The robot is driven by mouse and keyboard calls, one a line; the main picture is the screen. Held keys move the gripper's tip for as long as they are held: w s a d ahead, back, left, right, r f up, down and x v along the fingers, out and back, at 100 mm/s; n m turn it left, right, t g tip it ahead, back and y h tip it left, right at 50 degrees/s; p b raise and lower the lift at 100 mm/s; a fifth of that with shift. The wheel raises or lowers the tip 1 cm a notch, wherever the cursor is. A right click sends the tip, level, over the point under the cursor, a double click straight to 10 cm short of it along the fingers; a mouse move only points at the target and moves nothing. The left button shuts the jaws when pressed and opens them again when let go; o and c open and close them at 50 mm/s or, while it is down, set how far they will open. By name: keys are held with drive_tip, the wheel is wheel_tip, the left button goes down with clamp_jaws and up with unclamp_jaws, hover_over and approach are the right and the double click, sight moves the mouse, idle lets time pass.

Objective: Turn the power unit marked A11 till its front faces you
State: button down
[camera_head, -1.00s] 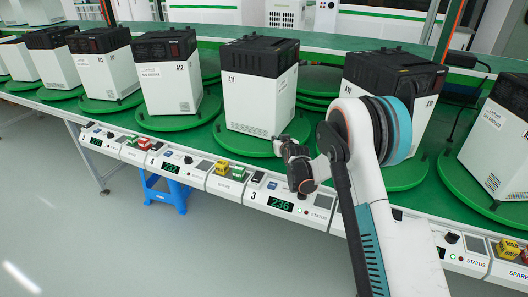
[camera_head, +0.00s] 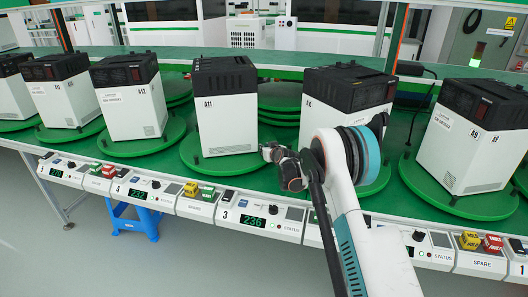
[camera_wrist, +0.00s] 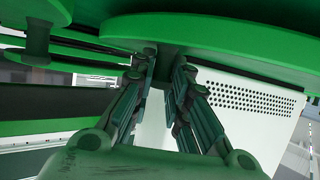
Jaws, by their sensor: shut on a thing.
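The power unit marked A11 (camera_head: 225,125) is a white box with a black top, upright on a round green turntable (camera_head: 200,166) near the middle. The face toward me bears the A11 mark at its upper left; I see no display on it. My gripper (camera_head: 276,154) is low at the right rim of this turntable. In the wrist view my gripper (camera_wrist: 163,62) is shut on a small dark piece at the green disc's rim (camera_wrist: 230,38). A white unit wall with vent holes (camera_wrist: 250,100) is close beside the fingers. The fingers partly hide the held piece.
Unit A12 (camera_head: 130,108) stands on the turntable to the left. Another unit (camera_head: 335,105) stands to the right, partly behind my arm. A9 (camera_head: 470,140) is farther right. The front rail carries displays and red, yellow and green blocks (camera_head: 190,189).

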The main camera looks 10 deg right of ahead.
drive_tip(key=c, duration=1.5)
unclamp_jaws()
drive_tip(key=shift+a, duration=0.1)
drive_tip(key=shift+c, duration=0.2)
drive_tip(key=v, duration=1.2)
